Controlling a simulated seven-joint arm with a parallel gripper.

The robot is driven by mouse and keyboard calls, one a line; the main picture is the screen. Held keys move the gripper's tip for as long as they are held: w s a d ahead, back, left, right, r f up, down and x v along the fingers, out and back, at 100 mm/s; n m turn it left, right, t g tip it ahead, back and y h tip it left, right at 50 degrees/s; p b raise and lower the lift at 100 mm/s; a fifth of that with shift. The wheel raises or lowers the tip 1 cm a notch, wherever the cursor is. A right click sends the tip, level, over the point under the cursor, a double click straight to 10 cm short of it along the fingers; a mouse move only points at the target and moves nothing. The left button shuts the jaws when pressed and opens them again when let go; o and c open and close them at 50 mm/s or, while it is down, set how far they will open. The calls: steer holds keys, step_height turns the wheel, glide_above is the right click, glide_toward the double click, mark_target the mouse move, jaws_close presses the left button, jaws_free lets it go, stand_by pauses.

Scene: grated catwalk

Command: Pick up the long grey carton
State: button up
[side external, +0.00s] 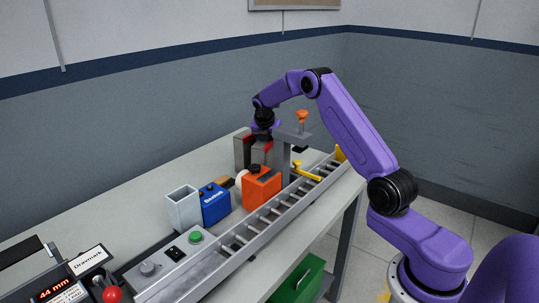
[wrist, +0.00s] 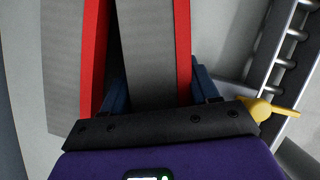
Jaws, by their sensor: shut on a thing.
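Two grey cartons with red sides stand close together at the far part of the table. The right one, a long grey carton (side external: 262,153), is under my gripper (side external: 262,136). In the wrist view the same carton (wrist: 148,50) lies between my two blue fingers (wrist: 160,92), with a dark gap on its left and a red side on its right. My gripper is shut on it. The other grey carton (wrist: 62,60) is left of my fingers; it also shows in the side view (side external: 241,150). The lower part of the held carton is partly hidden.
An orange container (side external: 262,188), a blue box (side external: 215,206) and an open grey box (side external: 183,208) stand nearer the camera. A roller conveyor (side external: 250,233) runs along the table's right side, with a yellow piece (side external: 307,172) by it. A grey post (side external: 286,165) rises close to my gripper.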

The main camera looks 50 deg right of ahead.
steer(key=shift+r, duration=0.15)
step_height(320, 180, up, 18)
steer(key=s+a+m, duration=0.1)
steer(key=s+a, duration=0.1)
steer(key=a, duration=2.9)
steer(key=shift+s+a+g, duration=0.2)
steer(key=shift+s+g, duration=0.1)
steer(key=shift+s, duration=0.1)
steer(key=shift+m+g, duration=0.3)
steer(key=shift+m, duration=0.3)
steer(key=s+a, duration=0.2)
steer(key=a, duration=0.2)
steer(key=s+a, duration=0.2)
steer(key=a, duration=0.2)
steer(key=s+a, duration=0.2)
steer(key=a, duration=0.2)
steer(key=shift+s+a+r, duration=0.15)
steer(key=shift+s, duration=0.2)
steer(key=s+a+m, duration=0.1)
steer(key=s+a, duration=0.9)
steer(key=shift+d+f, duration=0.15)
steer(key=shift+f, duration=4.7)
